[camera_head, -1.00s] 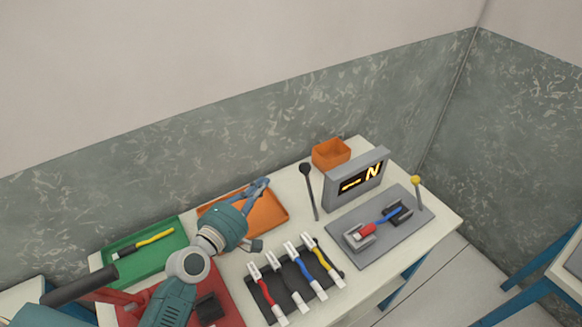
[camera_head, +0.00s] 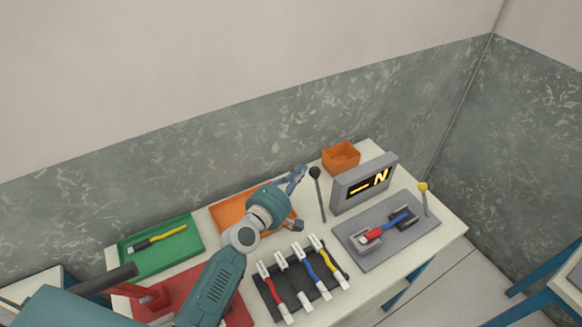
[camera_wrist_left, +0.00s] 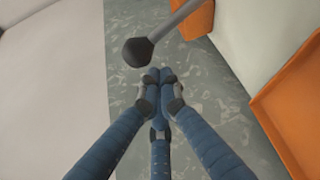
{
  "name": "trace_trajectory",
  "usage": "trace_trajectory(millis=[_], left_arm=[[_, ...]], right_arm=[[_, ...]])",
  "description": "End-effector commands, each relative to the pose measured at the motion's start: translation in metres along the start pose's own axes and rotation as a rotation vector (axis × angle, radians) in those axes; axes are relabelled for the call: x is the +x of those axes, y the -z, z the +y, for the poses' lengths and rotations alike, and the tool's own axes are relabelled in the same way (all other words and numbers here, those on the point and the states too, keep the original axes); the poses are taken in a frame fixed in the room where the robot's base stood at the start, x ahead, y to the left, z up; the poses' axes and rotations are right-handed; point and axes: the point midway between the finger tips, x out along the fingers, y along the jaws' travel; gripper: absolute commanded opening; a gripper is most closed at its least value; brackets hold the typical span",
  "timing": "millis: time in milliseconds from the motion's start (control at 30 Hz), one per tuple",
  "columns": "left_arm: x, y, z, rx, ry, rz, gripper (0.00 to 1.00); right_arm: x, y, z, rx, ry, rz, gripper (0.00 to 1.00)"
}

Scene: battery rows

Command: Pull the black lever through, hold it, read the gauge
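The black lever (camera_head: 315,173) stands up at the back of the table, left of the gauge, with a round knob on a thin rod. In the left wrist view its knob (camera_wrist_left: 138,52) is just beyond my fingertips, apart from them. My left gripper (camera_head: 298,176) is left of the knob. In the wrist view its blue fingers (camera_wrist_left: 160,78) come together at the tips with nothing between them. The gauge (camera_head: 364,187) is a grey box whose dark screen shows an orange dash and an N-like sign. My right gripper is not in view.
A grey plate (camera_head: 375,259) holds a red-and-blue cell (camera_head: 385,229) between dark holders. A yellow-knobbed lever (camera_head: 423,187) stands right of it. An orange box (camera_head: 341,157) is behind the gauge. A black rack (camera_head: 268,294) with several coloured cells, a green tray (camera_head: 130,268) and an orange tray (camera_head: 219,221) lie left.

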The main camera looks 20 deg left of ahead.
Motion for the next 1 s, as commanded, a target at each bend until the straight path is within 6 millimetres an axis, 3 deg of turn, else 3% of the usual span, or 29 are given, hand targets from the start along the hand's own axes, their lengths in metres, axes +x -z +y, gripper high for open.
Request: trace_trajectory(millis=[200,1000], left_arm=[[-0.002,-0.003,0.0,0.001,-0.001,0.001,0.0],[-0.009,-0.017,0.003,0.081,-0.048,-0.001,0.0]], right_arm=[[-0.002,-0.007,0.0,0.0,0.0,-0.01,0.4],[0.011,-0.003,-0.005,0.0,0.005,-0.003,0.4]])
